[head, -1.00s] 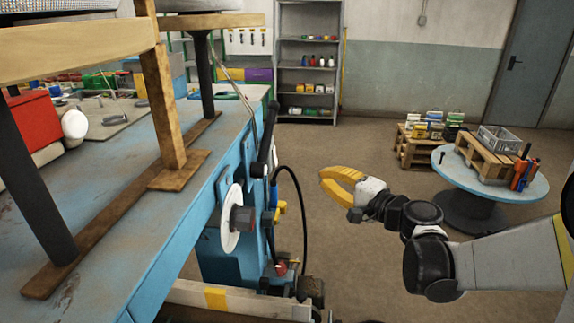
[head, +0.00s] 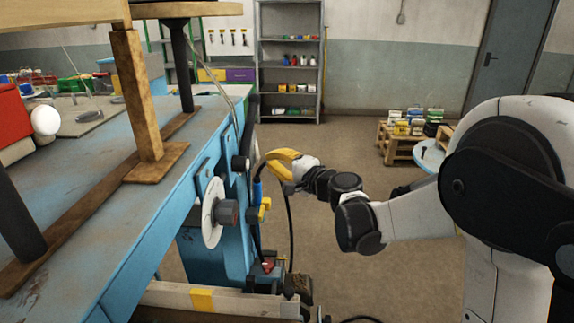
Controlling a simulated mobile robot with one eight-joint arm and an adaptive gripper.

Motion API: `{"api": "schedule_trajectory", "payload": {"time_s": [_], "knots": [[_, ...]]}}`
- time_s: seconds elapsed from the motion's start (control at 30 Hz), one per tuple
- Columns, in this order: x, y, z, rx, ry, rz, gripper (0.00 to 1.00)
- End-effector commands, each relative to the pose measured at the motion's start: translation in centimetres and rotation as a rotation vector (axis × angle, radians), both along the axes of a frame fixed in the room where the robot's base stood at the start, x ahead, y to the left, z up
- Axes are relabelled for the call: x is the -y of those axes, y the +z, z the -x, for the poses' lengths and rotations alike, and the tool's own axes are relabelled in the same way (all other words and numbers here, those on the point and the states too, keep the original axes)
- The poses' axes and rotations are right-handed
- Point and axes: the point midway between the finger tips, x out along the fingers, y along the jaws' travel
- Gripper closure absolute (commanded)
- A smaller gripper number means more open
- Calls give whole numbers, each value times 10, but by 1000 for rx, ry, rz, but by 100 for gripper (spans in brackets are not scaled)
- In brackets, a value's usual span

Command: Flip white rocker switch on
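I cannot make out a white rocker switch for certain. My gripper (head: 268,162), with yellow fingers, is beside the right side of the blue bench machine (head: 205,250), near the black upright parts at its edge. The fingers look curved towards each other at the tips, but whether they touch is too small to tell. I see nothing held in them. Whether the fingers touch the machine is also unclear.
A white disc with a dark hub (head: 213,213) and yellow fittings (head: 265,208) stick out from the bench side. A black cable (head: 291,235) hangs below my gripper. A shelf (head: 288,60) stands at the back. The floor (head: 370,275) to the right is mostly open.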

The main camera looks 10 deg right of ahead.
Motion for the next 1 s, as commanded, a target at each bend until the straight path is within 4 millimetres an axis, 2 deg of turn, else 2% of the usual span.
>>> {"api": "schedule_trajectory", "payload": {"time_s": [0.17, 0.5, 0.67, 1.0], "knots": [[-10, -1, -2, 1, 0, 1, 100], [-11, -1, -2, 0, -1, 0, 100], [-23, -8, -4, 1, 0, 1, 100], [-20, -7, -4, 0, -1, 0, 100]]}}
